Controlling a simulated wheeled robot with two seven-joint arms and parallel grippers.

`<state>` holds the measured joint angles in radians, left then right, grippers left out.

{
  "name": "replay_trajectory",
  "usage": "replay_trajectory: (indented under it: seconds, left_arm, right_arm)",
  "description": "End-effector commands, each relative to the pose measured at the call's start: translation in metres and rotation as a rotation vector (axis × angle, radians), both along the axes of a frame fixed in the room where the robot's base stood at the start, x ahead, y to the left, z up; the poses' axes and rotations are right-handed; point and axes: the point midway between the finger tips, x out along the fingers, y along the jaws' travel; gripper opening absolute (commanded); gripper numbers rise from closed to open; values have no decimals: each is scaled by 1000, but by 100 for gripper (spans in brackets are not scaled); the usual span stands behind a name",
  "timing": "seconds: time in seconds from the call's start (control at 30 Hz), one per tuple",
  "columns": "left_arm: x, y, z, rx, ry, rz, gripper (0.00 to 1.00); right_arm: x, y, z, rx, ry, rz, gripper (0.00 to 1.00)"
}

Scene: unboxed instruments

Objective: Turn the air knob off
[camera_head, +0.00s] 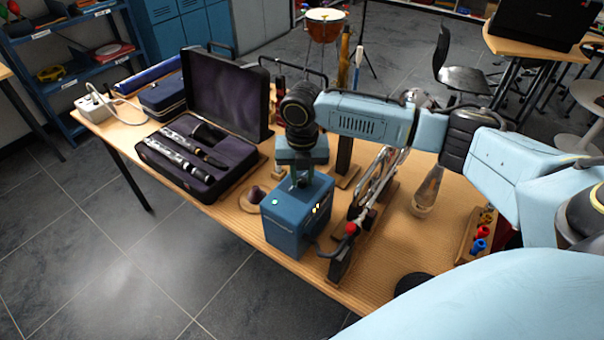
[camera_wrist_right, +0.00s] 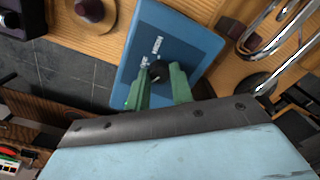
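The blue box (camera_head: 287,222) stands near the table's front edge, with a small round light and markings on its sides. In the wrist view its blue face (camera_wrist_right: 190,40) shows pale labels and a black knob (camera_wrist_right: 158,70). My right gripper (camera_wrist_right: 160,78) points down at that face, with its green fingers on either side of the knob. The gap is about as wide as the knob; whether the fingers press on it, I cannot tell. In the head view, my right gripper (camera_head: 302,180) is just over the box's top and hides the knob. My left gripper is not in view.
An open instrument case (camera_head: 205,160) lies left of the box, with a small wooden piece (camera_head: 253,197) between. A rack of coloured pieces (camera_head: 479,240) is farther right.

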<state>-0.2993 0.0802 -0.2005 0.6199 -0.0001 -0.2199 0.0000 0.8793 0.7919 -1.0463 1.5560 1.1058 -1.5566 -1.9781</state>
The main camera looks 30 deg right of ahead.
Motion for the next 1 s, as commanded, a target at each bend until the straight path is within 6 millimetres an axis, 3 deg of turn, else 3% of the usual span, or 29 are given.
replay_trajectory:
  seconds: [0.1,0.43,1.0]
  left_arm:
    - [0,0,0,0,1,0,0]
    - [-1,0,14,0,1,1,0]
    - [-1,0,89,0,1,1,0]
  right_arm:
    - [0,0,0,-1,0,0,0]
    - [-1,0,3,0,4,-60,0]
    - [-1,0,5,1,4,-530,0]
